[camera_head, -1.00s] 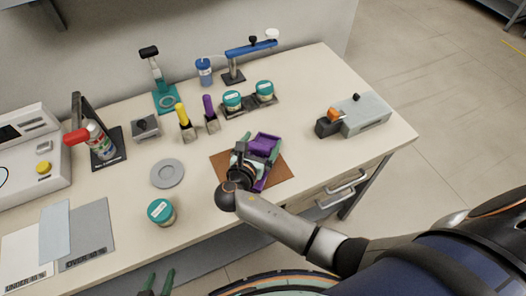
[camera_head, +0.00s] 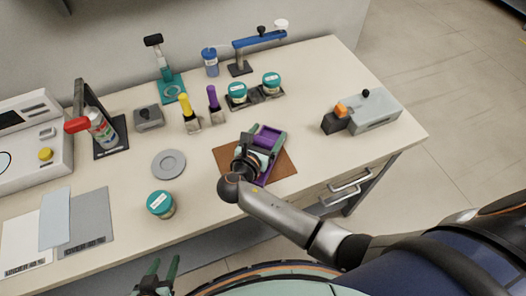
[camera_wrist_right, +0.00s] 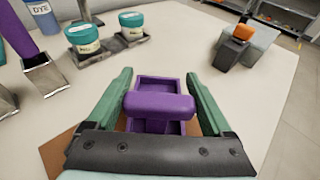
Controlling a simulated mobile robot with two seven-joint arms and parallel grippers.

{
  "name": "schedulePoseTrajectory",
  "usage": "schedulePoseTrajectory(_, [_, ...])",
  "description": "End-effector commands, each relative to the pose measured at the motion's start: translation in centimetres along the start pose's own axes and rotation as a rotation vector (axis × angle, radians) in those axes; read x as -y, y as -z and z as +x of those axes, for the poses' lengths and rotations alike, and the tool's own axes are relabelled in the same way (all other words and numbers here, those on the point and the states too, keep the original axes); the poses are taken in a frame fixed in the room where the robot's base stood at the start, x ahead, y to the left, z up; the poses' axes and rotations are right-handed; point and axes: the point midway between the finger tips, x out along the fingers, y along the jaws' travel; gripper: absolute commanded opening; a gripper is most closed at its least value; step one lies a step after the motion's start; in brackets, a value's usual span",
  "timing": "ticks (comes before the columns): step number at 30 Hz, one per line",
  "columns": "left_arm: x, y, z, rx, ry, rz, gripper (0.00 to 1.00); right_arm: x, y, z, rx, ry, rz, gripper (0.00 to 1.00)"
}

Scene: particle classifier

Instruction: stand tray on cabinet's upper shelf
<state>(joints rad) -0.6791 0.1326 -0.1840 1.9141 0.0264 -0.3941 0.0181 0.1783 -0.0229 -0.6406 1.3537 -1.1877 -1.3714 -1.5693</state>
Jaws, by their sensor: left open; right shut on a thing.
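A purple tray (camera_head: 270,142) with a raised grip bar lies on a brown mat (camera_head: 283,164) near the middle of the table. My right gripper (camera_head: 247,163) is over it, shut on the tray. In the right wrist view its green fingers (camera_wrist_right: 160,105) stand on both sides of the tray's purple bar (camera_wrist_right: 160,106). The tray appears to rest on the mat, but its underside is hidden. My left gripper (camera_head: 158,272) is open and empty in front of the table's front edge.
A grey box with an orange part (camera_head: 372,112) stands right of the tray. Teal-lidded jars (camera_head: 237,93), yellow (camera_head: 185,107) and purple-handled tools (camera_head: 213,98) stand behind it. A grey disc (camera_head: 169,163) and another jar (camera_head: 160,203) lie left. Distant shelving (camera_wrist_right: 287,14) shows in the wrist view.

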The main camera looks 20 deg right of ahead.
Motion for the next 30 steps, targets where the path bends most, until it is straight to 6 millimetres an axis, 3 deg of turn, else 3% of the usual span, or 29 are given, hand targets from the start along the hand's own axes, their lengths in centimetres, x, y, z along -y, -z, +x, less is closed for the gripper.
schedulePoseTrajectory(2, [0.00,-0.02,0.00,0.000,0.000,0.000,0.50,0.04,-0.02,0.04,0.000,0.001,0.000,0.43])
schedulePoseTrajectory(13, [0.00,-0.03,0.00,0.001,0.000,0.000,0.50,0.06,-0.04,0.07,0.001,0.002,0.000,0.01])
schedulePoseTrajectory(30, [-0.03,0.23,-0.23,0.000,0.000,0.000,0.50,0.02,-0.59,0.28,0.003,0.001,0.001,0.00])
